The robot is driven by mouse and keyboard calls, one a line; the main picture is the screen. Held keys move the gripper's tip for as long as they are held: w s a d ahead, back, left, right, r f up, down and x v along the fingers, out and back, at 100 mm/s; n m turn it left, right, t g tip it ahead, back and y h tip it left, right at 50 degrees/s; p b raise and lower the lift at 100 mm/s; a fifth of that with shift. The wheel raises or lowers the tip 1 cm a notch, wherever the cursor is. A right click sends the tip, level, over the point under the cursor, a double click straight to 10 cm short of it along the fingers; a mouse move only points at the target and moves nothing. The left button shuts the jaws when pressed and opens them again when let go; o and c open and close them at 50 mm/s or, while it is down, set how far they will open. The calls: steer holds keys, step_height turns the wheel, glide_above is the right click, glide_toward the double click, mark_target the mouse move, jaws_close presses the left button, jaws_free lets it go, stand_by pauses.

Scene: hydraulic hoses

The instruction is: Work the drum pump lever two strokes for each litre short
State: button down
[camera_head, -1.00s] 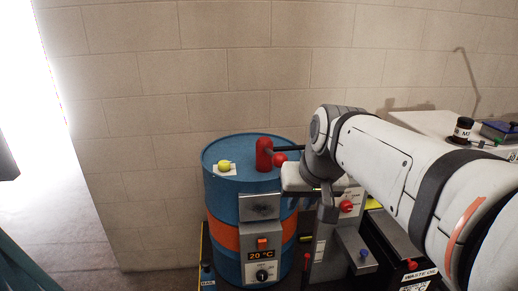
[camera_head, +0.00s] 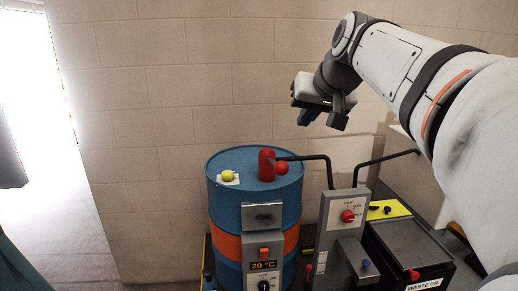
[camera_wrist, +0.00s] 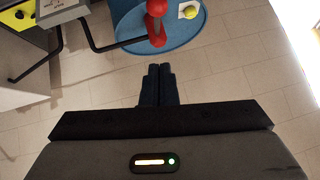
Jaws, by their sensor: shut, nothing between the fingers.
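The blue drum (camera_head: 228,205) with an orange band stands against the wall. On its lid is the red pump (camera_head: 266,165), with a short lever ending in a red ball knob (camera_head: 282,168) toward the right. In the wrist view the pump (camera_wrist: 156,22) and the drum's lid (camera_wrist: 185,35) show at the top. My gripper (camera_head: 308,117) is up in the air, above and right of the pump and apart from it. In the wrist view its fingers (camera_wrist: 158,85) are together with nothing between them.
A yellow ball (camera_head: 228,176) sits on a white pad on the lid. A heater box (camera_head: 264,265) on the drum reads 20 °C. A grey box with a red knob (camera_head: 347,216) and black pipes stands right of the drum, beside a waste oil bin (camera_head: 410,246).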

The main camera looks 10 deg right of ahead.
glide_above(286, 169)
steer(key=f, duration=0.5)
steer(key=f+p, duration=0.1)
steer(key=f, duration=0.1)
steer(key=shift+w+d+f, duration=0.25)
steer(key=shift+d, duration=0.15)
steer(key=shift+s+a+f, duration=0.1)
steer(key=shift+f, duration=0.5)
steer(key=shift+s+a+f, duration=0.1)
steer(key=shift+f, duration=0.5)
steer(key=shift+a+f, duration=0.15)
steer(key=shift+f, duration=0.45)
